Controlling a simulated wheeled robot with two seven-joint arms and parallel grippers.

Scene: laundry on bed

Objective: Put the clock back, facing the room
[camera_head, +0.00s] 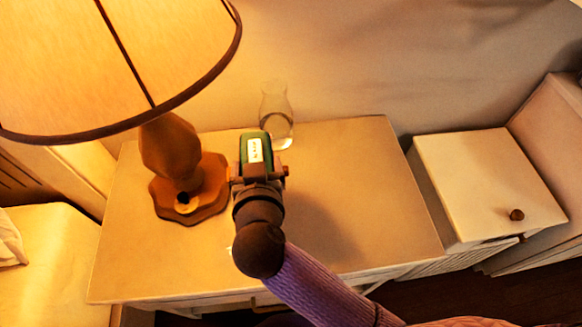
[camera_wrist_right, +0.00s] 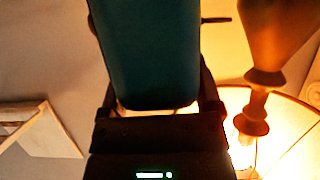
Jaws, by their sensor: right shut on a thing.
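My right gripper (camera_head: 262,176) is shut on the clock (camera_head: 253,140), a dark green block with a pale panel bearing small dark marks. It holds the clock over the table (camera_head: 370,185), just right of the lamp's base. In the head view the pale panel shows on the clock's upper side, towards the camera; the marks are too small to read. In the right wrist view the clock (camera_wrist_right: 148,55) is a plain teal block between the two fingers. I cannot tell whether its lower end touches the table. My left gripper is not in view.
A lit lamp with a wide shade (camera_head: 110,60) and wooden base (camera_head: 185,180) stands at the table's left. A clear glass vessel (camera_head: 277,118) stands just behind the clock. The table's right half is bare. A white cabinet (camera_head: 480,180) with a round knob stands further right.

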